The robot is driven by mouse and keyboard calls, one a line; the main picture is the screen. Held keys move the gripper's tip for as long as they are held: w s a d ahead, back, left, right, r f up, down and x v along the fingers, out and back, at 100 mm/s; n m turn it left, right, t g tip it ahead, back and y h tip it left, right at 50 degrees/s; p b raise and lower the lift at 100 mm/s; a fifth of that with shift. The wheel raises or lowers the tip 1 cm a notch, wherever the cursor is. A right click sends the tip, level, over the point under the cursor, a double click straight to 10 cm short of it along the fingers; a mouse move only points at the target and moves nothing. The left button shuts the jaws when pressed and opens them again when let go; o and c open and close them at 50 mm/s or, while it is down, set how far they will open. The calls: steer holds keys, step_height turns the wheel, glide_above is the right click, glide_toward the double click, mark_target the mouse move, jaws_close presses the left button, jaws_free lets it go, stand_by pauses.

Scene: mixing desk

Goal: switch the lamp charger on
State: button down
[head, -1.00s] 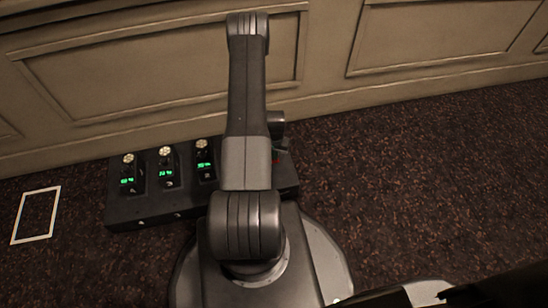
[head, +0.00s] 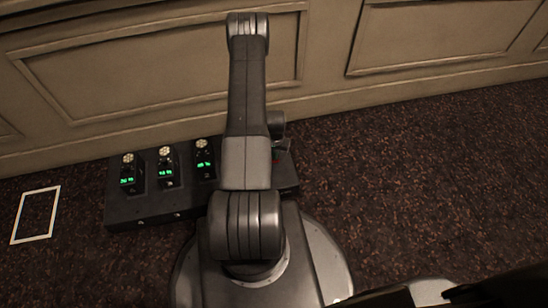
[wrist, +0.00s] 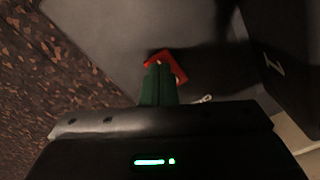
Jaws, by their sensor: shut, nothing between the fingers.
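A black unit (head: 150,208) lies on the carpet by the wall, with several small devices on it. It looks like the lamp charger, though I see no label that confirms it. Three devices show, each with a pale round head and a lit green display, such as the left one (head: 128,170). My arm hides the unit's right part. In the wrist view, my gripper (wrist: 158,72) has its green fingers shut and empty. The fingertips are over or against a red piece (wrist: 180,74) on a grey surface; I cannot tell whether they touch. Its switch position is hidden.
A panelled wall (head: 180,70) runs close behind the unit. A pale rectangular outline (head: 35,214) lies on the carpet at left. A dark block (wrist: 285,45) stands at the right in the wrist view. The carpet (head: 430,180) to the right is clear.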

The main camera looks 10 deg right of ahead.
steer(key=shift+f+b, duration=0.7)
steer(key=shift+f, duration=0.1)
steer(key=shift+r, duration=0.1)
steer(key=shift+r+p, duration=1.7)
steer(key=shift+r, duration=1.75)
step_height(320, 180, down, 7)
steer(key=b, duration=0.3)
steer(key=shift+f, duration=0.1)
steer(key=shift+r, duration=0.2)
